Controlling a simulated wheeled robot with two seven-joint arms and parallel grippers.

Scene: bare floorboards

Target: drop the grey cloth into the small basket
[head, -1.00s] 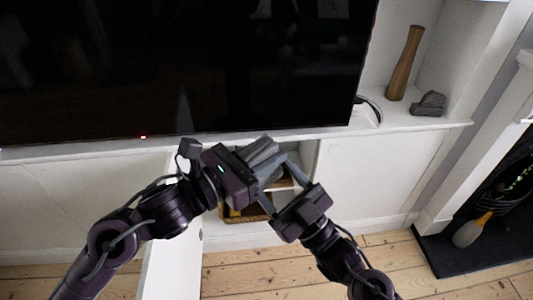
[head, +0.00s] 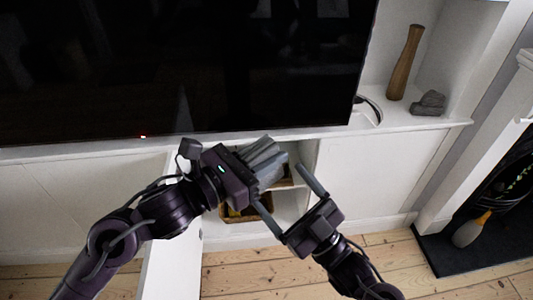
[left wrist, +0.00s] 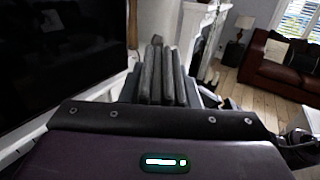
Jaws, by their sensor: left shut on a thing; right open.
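The grey cloth (head: 268,158) is a folded bundle in the jaws of my left gripper (head: 258,163), held up in front of the open white cabinet. In the left wrist view, the cloth (left wrist: 160,75) shows as upright grey folds between the fingers. My right gripper (head: 279,186) is open and empty, just below and right of the cloth, its fingers apart from each other. A small brown basket (head: 236,217) sits low in the open cabinet, behind and below the grippers. They partly hide it, and its contents are unclear.
A large dark television (head: 180,70) stands above the cabinet. A wooden vase (head: 404,63) and a grey ornament (head: 429,103) stand on the right ledge. An open white cabinet door (head: 186,240) is at left. A dark hearth (head: 480,240) is at right. The floorboards in front are clear.

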